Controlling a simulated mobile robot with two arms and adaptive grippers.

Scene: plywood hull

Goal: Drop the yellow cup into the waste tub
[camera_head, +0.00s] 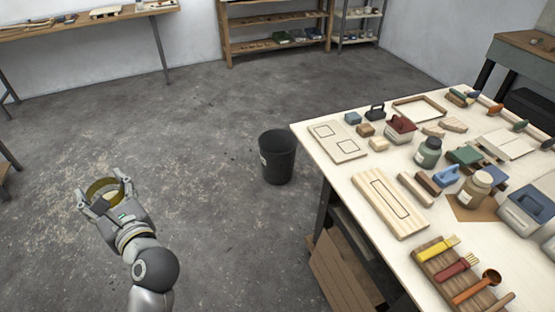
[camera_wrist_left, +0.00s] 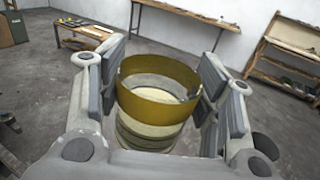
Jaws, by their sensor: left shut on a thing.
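The yellow cup (camera_head: 101,188) is between the fingers of my left gripper (camera_head: 105,195), which is shut on it above the floor at the lower left of the head view. In the left wrist view the cup (camera_wrist_left: 157,85) sits upright-looking between both finger pads (camera_wrist_left: 160,95), its mouth open toward the camera's far side. The black waste tub (camera_head: 277,157) stands on the floor near the middle of the head view, to the right of my left gripper and apart from it. Its rim is open and it has a pale label. My right gripper is not in view.
A work table (camera_head: 352,190) covered with blocks, jars and brushes stands to the right of the tub, close to it. A bench (camera_head: 75,27) with tools is at the upper left. A shelf (camera_head: 275,45) stands at the back. Bare floor lies between gripper and tub.

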